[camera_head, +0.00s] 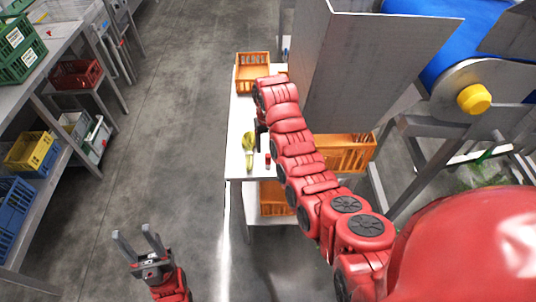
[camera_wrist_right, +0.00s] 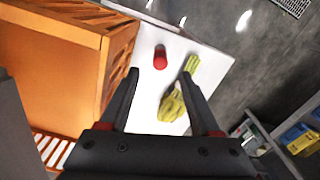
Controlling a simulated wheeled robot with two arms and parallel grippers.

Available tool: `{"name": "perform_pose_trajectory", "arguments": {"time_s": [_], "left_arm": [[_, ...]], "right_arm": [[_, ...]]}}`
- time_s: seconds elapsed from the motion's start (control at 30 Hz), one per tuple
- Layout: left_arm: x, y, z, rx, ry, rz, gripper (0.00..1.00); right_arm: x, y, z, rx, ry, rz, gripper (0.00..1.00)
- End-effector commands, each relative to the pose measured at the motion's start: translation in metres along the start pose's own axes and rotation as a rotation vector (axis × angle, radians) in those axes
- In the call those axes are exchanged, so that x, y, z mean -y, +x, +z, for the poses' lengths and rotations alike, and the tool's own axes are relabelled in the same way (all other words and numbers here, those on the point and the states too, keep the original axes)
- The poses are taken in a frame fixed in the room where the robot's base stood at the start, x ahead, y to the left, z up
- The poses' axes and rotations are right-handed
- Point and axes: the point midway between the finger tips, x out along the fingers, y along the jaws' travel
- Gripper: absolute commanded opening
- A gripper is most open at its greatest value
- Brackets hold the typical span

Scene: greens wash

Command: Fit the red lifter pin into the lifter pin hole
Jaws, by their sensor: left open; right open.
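The red lifter pin (camera_head: 267,158) stands on the white table (camera_head: 235,165) near its front edge. In the right wrist view the pin (camera_wrist_right: 160,58) shows beyond my open fingertips, between them in the picture and apart from them. My right gripper (camera_wrist_right: 160,74) is open and empty above the table; in the head view my red arm mostly hides it. My left gripper (camera_head: 138,240) is open and empty over the floor at the lower left. I cannot make out the lifter pin hole in either view.
A yellow-green item, perhaps gloves, (camera_head: 249,147) lies beside the pin and in the right wrist view (camera_wrist_right: 175,105). An orange crate (camera_head: 252,56) stands at the table's far end. A grey metal machine (camera_head: 365,65) rises to the right.

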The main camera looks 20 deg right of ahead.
Motion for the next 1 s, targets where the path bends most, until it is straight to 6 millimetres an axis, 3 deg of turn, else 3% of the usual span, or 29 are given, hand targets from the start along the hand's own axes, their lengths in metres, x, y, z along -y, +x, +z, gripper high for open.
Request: {"name": "perform_pose_trajectory", "arguments": {"time_s": [0.07,0.1,0.33,0.7,0.9,1.0], "left_arm": [[0.000,-0.001,0.000,-0.001,0.000,0.000,0.50],[0.001,0.020,-0.003,0.000,0.000,0.000,0.50],[0.002,0.049,-0.008,0.000,0.000,0.000,0.50],[0.003,0.054,-0.009,0.000,0.000,0.000,0.50],[0.003,0.054,-0.009,0.000,0.000,0.000,0.50],[0.003,0.054,-0.009,0.000,0.000,0.000,0.50]], "right_arm": [[-0.001,-0.019,-0.001,-0.006,0.001,0.000,0.64],[-0.001,-0.039,0.000,0.000,0.002,-0.001,0.64],[-0.001,-0.080,0.000,-0.001,0.001,-0.002,0.64],[0.000,-0.102,0.000,0.000,0.000,0.001,0.64],[0.001,-0.101,-0.001,-0.007,0.000,-0.001,0.64],[0.006,-0.090,-0.013,-0.063,0.003,-0.018,0.64]]}}
